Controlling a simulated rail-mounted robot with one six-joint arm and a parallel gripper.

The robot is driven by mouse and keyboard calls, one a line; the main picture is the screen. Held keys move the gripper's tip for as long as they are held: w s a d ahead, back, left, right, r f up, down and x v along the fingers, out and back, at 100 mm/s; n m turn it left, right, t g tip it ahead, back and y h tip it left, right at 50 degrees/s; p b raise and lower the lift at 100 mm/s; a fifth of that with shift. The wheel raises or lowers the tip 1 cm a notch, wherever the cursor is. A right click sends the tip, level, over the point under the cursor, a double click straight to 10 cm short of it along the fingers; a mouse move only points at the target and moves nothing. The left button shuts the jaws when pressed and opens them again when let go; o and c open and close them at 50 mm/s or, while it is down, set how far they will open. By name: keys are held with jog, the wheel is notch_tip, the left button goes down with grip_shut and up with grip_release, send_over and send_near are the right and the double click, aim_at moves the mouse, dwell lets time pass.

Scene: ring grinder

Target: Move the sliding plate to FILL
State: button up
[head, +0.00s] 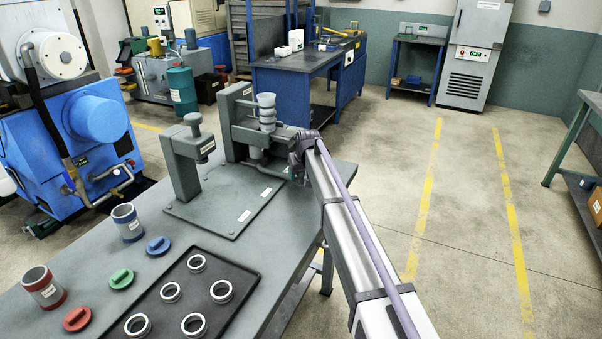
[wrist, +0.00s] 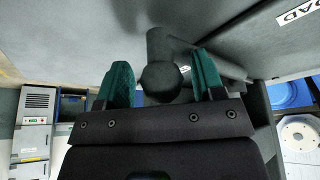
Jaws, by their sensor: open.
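The grinder unit (head: 238,112) stands at the back of a grey base plate (head: 215,222) on the bench, with stacked grey cups (head: 267,108) on it. A flat grey part that may be the sliding plate (head: 280,134) shows under the cups, partly hidden by my arm. In the wrist view a dark round-ended knob (wrist: 161,82) sticks out from the grey machine. My gripper (wrist: 164,76) is open, its green fingers on either side of the knob, with gaps to both. In the head view my gripper (head: 297,160) is at the unit's right side, mostly hidden.
A label reading "OAD" (wrist: 298,14), cut by the frame edge, is on the grey surface. A grey post (head: 190,160) stands left on the base plate. A black tray (head: 245,278) with several rings, labelled cups and coloured lids are nearer. The floor at right is clear.

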jog(key=p+v, duration=0.9)
jog(key=v, duration=0.2)
jog(key=s+d+m+g, duration=0.1)
jog(key=s+d, duration=0.4)
jog(key=s, duration=0.9)
jog(key=s+d+f+m+g+h, duration=0.1)
jog(key=s+d, duration=0.4)
jog(key=s, duration=0.9)
jog(key=s+d+m+g, duration=0.1)
jog(key=s+d, duration=0.4)
jog(key=s, duration=0.9)
jog(key=shift+d+f+m+g, duration=0.25)
jog(key=shift+f+m+g, duration=0.15)
jog(key=shift+g, duration=0.3)
